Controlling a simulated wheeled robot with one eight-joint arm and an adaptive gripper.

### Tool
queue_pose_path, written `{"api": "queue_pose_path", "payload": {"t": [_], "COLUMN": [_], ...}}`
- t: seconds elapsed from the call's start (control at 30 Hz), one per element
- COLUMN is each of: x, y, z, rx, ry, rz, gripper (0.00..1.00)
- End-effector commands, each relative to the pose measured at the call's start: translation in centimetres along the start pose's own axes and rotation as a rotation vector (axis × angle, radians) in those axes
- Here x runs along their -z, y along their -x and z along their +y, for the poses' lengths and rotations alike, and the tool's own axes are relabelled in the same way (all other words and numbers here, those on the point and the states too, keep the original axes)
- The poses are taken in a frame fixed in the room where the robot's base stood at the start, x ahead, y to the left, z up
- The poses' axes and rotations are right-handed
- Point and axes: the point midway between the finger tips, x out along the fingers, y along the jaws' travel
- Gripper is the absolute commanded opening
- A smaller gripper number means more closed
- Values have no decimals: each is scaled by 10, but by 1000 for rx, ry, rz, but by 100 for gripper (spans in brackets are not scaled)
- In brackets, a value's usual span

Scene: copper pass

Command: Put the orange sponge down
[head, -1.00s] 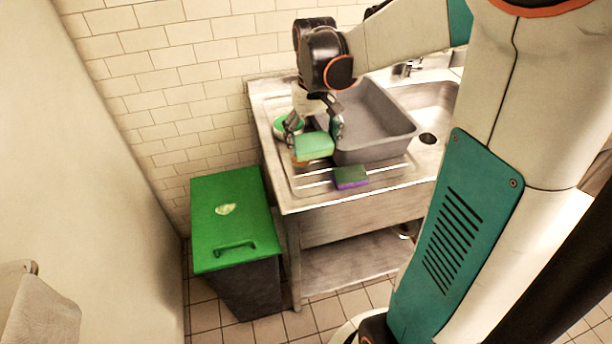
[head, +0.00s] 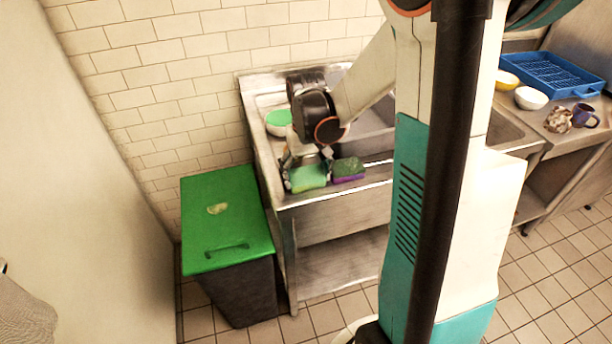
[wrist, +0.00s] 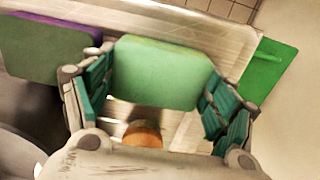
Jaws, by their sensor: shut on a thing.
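My gripper (head: 308,172) is shut on a green sponge (head: 308,179), low over the left front of the metal drainboard (head: 285,198). In the wrist view, the green sponge (wrist: 160,72) sits between both fingers (wrist: 155,95). Its visible faces are green. I cannot tell whether its underside touches the drainboard. A small rounded orange thing (wrist: 142,134) shows below the sponge in the wrist view, partly hidden by my gripper. I cannot tell what it is. A purple sponge with a dark green top (head: 348,170) lies just right of the held one; it also shows in the wrist view (wrist: 45,48).
A bowl with green inside (head: 279,121) stands behind my gripper. A grey tub (head: 372,130) is partly hidden by my arm. A green-lidded bin (head: 226,222) stands left of the sink unit. A blue rack (head: 550,73), bowls and a mug (head: 585,116) are far right.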

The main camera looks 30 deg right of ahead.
Motion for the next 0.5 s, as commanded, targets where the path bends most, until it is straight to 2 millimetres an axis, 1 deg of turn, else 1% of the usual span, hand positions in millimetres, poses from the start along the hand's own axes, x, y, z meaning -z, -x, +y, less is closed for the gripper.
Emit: {"api": "queue_pose_path", "payload": {"t": [0.17, 0.33, 0.37, 0.4, 0.5], "x": [0, 0, 0, 0, 0], "y": [1, -3, -2, -2, -2], "z": [0, 0, 0, 0, 0], "rx": [0, 0, 0, 0, 0], "ry": [0, 0, 0, 0, 0], "rz": [0, 0, 0, 0, 0], "gripper": [52, 52, 85, 86, 86]}}
